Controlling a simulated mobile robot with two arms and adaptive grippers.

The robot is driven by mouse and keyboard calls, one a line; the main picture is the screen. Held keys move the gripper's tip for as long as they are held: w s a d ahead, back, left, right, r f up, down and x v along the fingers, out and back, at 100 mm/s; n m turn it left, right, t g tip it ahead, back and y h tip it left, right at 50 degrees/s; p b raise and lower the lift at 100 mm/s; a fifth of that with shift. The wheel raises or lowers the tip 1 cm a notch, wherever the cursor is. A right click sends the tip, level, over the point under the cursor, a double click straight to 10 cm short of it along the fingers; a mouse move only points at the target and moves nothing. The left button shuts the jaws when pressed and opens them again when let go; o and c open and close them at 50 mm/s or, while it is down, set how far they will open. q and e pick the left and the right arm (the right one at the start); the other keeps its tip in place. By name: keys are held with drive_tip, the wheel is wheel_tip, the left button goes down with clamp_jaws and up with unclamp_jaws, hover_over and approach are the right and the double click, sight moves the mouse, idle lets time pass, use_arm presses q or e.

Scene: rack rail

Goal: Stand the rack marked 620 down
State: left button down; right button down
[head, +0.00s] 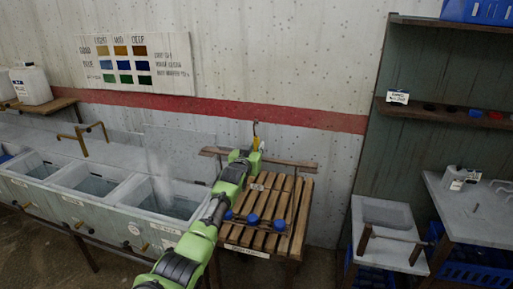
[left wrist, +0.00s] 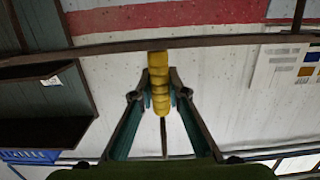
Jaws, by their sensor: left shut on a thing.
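My left gripper (head: 254,156) is at the wooden rail (head: 291,162) against the wall, above the slatted wooden stand. It is shut on a ribbed yellow grip (head: 256,143), with a thin dark rod rising from it. In the left wrist view, the yellow grip (left wrist: 159,88) sits between both fingers of the left gripper (left wrist: 160,92), with the rod along its line. I cannot read 620 on anything, and whether the grip belongs to that rack is unclear. My right gripper is not in view.
A small grey sink (head: 386,213) and a shelf unit (head: 447,110) are to the right. Open floor (head: 325,262) lies between stand and sink.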

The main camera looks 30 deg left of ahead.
use_arm(q)
drive_tip(key=shift+f, duration=0.1)
drive_tip(key=c, duration=1.9)
unclamp_jaws()
drive_tip(key=shift+o, duration=1.4)
drive_tip(key=shift+s+f, duration=0.1)
drive_tip(key=shift+f, duration=0.15)
drive_tip(key=o, duration=1.3)
drive_tip(key=shift+o, duration=0.2)
drive_tip(key=shift+r, duration=0.1)
